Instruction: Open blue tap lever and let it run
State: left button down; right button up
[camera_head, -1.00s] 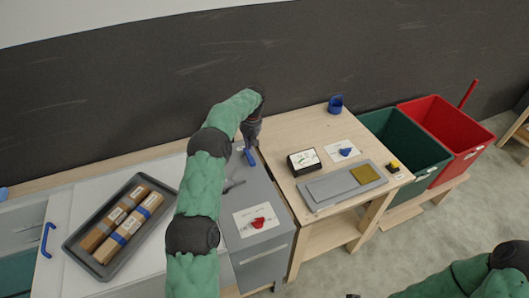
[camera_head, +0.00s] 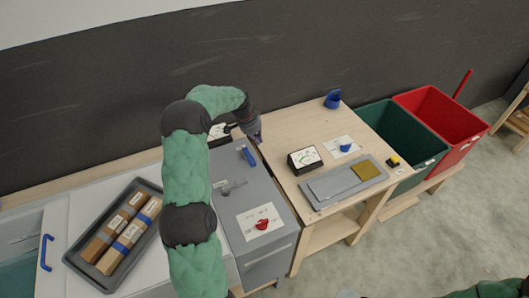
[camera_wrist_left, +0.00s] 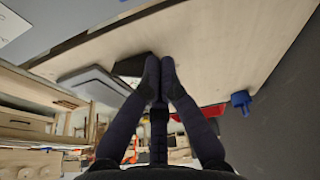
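The blue tap lever (camera_head: 248,155) sits on the grey counter unit (camera_head: 228,210), slanting, behind a small grey tap (camera_head: 232,187). No running water can be made out. My left gripper (camera_head: 257,138) is just behind and to the right of the lever, near the seam with the wooden table, and looks apart from it. In the left wrist view its two dark fingers (camera_wrist_left: 159,60) nearly meet at the tips with nothing visible between them; the lever is not seen there. My right arm only shows at the bottom right corner; its gripper is out of frame.
A card with a red piece (camera_head: 262,224) lies in front of the tap. The wooden table (camera_head: 300,122) on the right carries a black-framed box (camera_head: 304,160), a grey board and a blue holder (camera_head: 332,99). A tray with parcels (camera_head: 115,232) is left. A dark wall stands behind.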

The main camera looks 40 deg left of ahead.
aim_at(249, 156)
pick_arm(q)
jog(key=shift+m, duration=0.7)
jog(key=shift+s+a+f+b, duration=0.1)
jog(key=shift+f+b, duration=0.15)
jog(key=shift+f, duration=2.1)
jog(key=shift+s+f+b, duration=0.1)
jog(key=shift+f+b, duration=0.1)
jog(key=shift+f, duration=2.1)
jog(key=shift+s+m+b, duration=0.25)
jog(key=shift+m+b, duration=0.1)
jog(key=shift+m, duration=0.05)
